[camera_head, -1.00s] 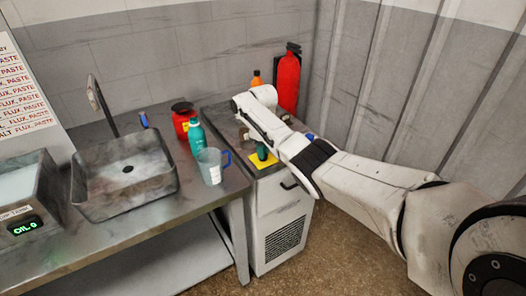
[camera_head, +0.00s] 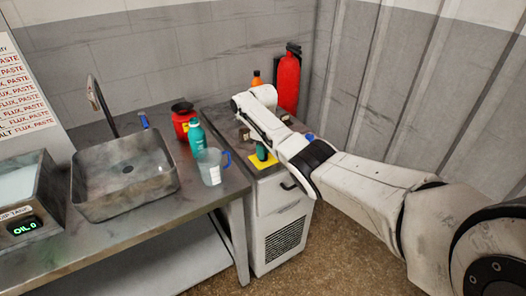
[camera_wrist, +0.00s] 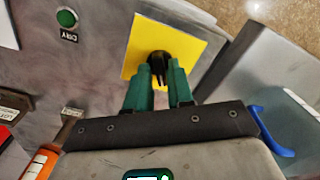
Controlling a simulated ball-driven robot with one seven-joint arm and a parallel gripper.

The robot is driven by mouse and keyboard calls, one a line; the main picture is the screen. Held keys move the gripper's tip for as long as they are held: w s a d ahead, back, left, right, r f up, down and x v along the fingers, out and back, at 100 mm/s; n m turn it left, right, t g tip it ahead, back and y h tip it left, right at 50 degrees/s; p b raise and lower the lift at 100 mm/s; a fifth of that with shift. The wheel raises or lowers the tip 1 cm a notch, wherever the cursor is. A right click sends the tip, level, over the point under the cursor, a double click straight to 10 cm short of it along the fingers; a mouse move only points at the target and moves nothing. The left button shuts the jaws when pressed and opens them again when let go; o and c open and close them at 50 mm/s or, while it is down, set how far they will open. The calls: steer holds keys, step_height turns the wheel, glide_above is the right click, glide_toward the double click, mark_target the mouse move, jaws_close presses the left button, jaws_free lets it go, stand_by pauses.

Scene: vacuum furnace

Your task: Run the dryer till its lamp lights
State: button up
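The dryer seems to be the white cabinet (camera_head: 280,212) with a vented front, to the right of the bench. On its top is a yellow plate (camera_wrist: 193,40) with a black knob (camera_wrist: 158,62); the plate also shows in the head view (camera_head: 250,167). My gripper (camera_wrist: 160,75) has green fingers on either side of the knob, with the knob filling the gap between them. In the head view my gripper (camera_head: 262,152) is low over the yellow plate. A round dark green lamp (camera_wrist: 67,18) by an upside-down DRY label (camera_wrist: 70,36) shows no clear glow.
To the left, the bench holds a sink (camera_head: 125,180), a clear jug (camera_head: 211,168), a teal bottle (camera_head: 197,137) and a red jar (camera_head: 183,118). A red extinguisher (camera_head: 288,80) and an orange bottle (camera_head: 257,78) stand behind my arm. The corrugated wall (camera_head: 390,90) is at right.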

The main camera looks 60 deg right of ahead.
steer(key=shift+o, duration=1.2)
step_height(320, 180, up, 11)
steer(key=shift+f+b, duration=0.15)
steer(key=shift+b, duration=0.25)
steer(key=shift+s+f, duration=0.1)
